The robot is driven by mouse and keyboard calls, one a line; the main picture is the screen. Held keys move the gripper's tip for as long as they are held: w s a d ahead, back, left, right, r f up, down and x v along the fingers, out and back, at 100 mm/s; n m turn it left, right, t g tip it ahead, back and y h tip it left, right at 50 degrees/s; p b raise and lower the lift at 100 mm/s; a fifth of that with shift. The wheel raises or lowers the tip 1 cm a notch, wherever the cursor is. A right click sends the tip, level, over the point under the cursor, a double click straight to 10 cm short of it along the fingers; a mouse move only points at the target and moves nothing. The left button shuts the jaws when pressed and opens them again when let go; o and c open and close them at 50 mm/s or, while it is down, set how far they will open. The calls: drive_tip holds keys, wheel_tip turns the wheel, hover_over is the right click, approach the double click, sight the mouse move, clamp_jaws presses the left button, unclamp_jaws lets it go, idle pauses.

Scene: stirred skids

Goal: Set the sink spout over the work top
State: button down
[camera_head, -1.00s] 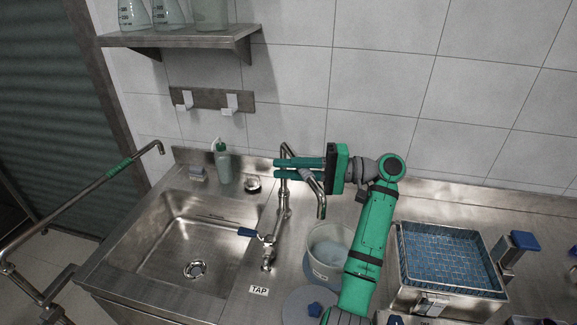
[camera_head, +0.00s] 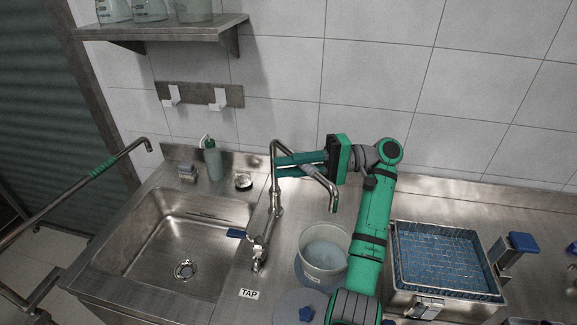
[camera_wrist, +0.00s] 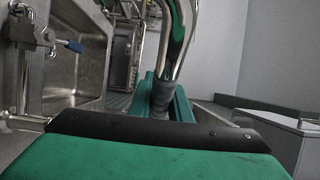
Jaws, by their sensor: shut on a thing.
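The sink spout (camera_head: 316,174) is a bent metal tube on the tap, rising from the divider beside the sink basin (camera_head: 190,240). It arches to the right, and its downturned mouth is above the work top (camera_head: 350,208) side, near the back of the bucket. My gripper (camera_head: 292,164) is shut on the spout, its green fingers reaching in from the right. In the wrist view the tube (camera_wrist: 170,50) runs down between the fingers (camera_wrist: 165,95). The fingertips are partly hidden by the tube. The blue tap lever (camera_head: 237,233) points left over the basin edge.
A bucket (camera_head: 310,262) stands right of the tap, with a round lid (camera_head: 290,308) in front. A wire basket in a steel bath (camera_head: 440,295) is further right. A bottle (camera_head: 213,160) stands behind the sink. A shelf (camera_head: 165,28) with flasks hangs above.

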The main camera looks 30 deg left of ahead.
drive_tip(key=shift+d+f, duration=0.1)
drive_tip(key=c, duration=1.6)
unclamp_jaws()
drive_tip(key=shift+c, duration=0.2)
drive_tip(key=v, duration=1.1)
